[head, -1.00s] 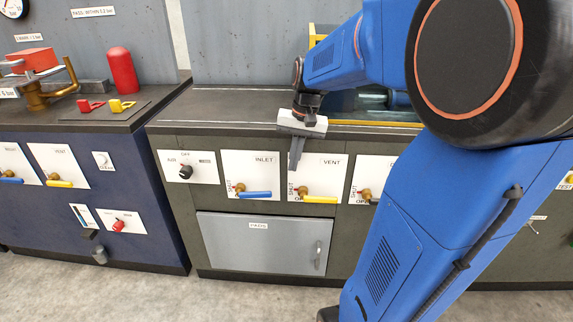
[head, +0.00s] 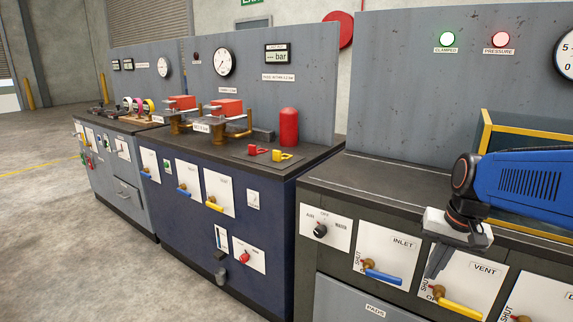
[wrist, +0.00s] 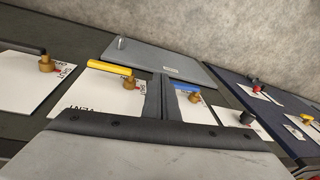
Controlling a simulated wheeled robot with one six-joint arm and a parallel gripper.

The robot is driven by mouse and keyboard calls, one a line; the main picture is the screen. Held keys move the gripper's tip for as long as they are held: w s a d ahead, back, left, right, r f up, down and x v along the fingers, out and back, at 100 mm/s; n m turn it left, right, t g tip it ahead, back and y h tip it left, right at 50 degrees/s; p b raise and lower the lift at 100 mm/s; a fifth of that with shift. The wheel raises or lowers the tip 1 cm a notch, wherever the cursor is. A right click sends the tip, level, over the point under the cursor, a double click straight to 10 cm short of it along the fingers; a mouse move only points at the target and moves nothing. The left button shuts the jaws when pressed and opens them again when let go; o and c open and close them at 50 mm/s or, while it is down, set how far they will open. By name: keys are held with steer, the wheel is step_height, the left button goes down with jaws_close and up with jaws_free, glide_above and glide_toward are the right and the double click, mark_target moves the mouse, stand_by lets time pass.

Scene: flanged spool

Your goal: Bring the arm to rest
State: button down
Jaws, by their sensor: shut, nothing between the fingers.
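My gripper (head: 437,262) is at the right of the head view, in front of the dark bench's front panel, between the inlet and vent plates. Its fingers point down and are together, with nothing between them. In the wrist view the closed fingers (wrist: 159,98) show between the yellow vent handle (wrist: 110,67) and the blue inlet handle (wrist: 187,88). The yellow handle (head: 460,309) and blue handle (head: 383,277) also show in the head view. I cannot tell whether the fingers touch the panel. My blue arm enters from the right edge.
A black selector knob (head: 320,231) sits left of the inlet plate. Green (head: 447,39) and red (head: 500,39) lamps, labelled clamped and pressure, are lit. A navy bench (head: 240,190) with a red cylinder (head: 288,127) stands left. Open concrete floor (head: 40,200) lies further left.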

steer(key=s+a+f+n+t, duration=0.1)
steer(key=s+a+n, duration=0.1)
steer(key=s, duration=0.4)
steer(key=s+a+f+n+t, duration=0.1)
steer(key=s+a+n, duration=0.2)
steer(key=s, duration=0.4)
steer(key=shift+a+f+t+h, duration=0.15)
steer(key=shift+a+t+h, duration=0.25)
steer(key=shift+a, duration=0.2)
steer(key=c, duration=1.6)
jaws_free()
steer(key=shift+s+f, duration=0.1)
steer(key=shift+s, duration=0.15)
steer(key=shift+c, duration=0.2)
steer(key=shift+f, duration=0.1)
